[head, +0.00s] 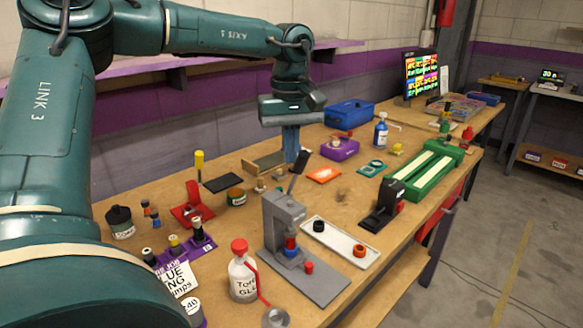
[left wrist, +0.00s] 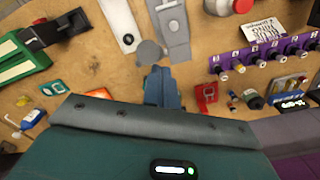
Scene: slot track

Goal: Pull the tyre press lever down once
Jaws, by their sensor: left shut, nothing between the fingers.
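The grey tyre press (head: 278,225) stands on its flat base plate on the bench. Its dark lever (head: 297,174) points up and leans back to the right. In the left wrist view the press (left wrist: 172,25) shows from above, with a round grey lever end (left wrist: 150,52) beside it. My left gripper (head: 290,157) points down with its blue fingers shut and empty, just behind the lever's top. In the left wrist view the fingers (left wrist: 162,75) are close to the lever end; I cannot tell if they touch. My right gripper is not in view.
A white tray (head: 340,243) with a black and an orange ring lies right of the press. A glue bottle (head: 242,275) stands at its front left.

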